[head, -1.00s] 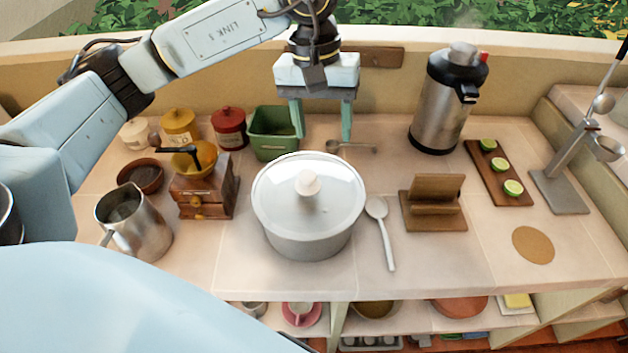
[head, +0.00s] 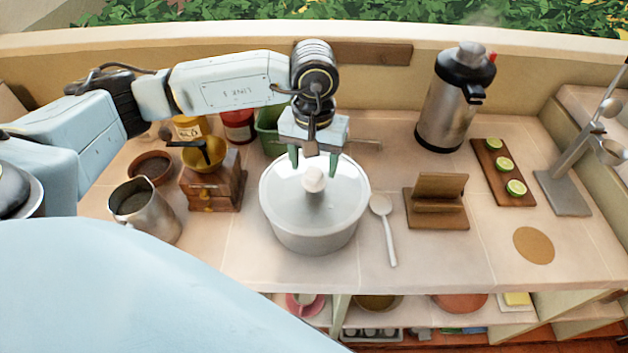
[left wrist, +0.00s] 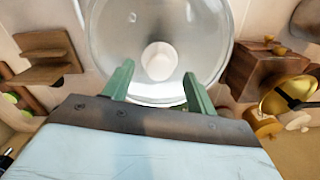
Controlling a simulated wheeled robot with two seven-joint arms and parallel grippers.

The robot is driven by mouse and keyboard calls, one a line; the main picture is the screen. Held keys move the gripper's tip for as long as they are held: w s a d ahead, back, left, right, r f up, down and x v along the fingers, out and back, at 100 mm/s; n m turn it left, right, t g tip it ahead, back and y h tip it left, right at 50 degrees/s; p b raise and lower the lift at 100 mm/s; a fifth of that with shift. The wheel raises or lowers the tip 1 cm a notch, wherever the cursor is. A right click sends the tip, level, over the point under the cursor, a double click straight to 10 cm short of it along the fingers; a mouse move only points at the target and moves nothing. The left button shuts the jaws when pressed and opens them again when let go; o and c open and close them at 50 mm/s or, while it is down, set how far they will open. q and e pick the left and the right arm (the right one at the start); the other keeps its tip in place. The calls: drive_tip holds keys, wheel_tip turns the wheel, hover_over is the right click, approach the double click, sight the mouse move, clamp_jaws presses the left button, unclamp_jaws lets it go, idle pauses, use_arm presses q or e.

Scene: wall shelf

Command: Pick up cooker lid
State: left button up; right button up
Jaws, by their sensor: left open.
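The cooker (head: 308,236) is a pale grey pot standing on the counter in the middle of the head view. Its see-through lid (head: 285,205) lies on top, with a round white knob (head: 314,179) at its centre. My left gripper (head: 314,170) is open over the lid, its two green fingers pointing down close to the knob. In the left wrist view the knob (left wrist: 160,61) shows ahead of the fingertips, roughly centred between them. The fingers do not appear to be closed on it. My right gripper is not in view.
A wooden grinder (head: 213,188) and a metal jug (head: 145,212) stand left of the cooker. A spoon (head: 385,228) and wooden stand (head: 437,202) are right of it. A tall flask (head: 453,100) stands behind right. A green container (head: 270,128) is behind the cooker.

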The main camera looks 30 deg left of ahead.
use_arm(q)
drive_tip(key=shift+f, duration=0.9)
drive_tip(key=shift+c, duration=0.4)
clamp_jaws()
drive_tip(key=shift+w+r, duration=0.1)
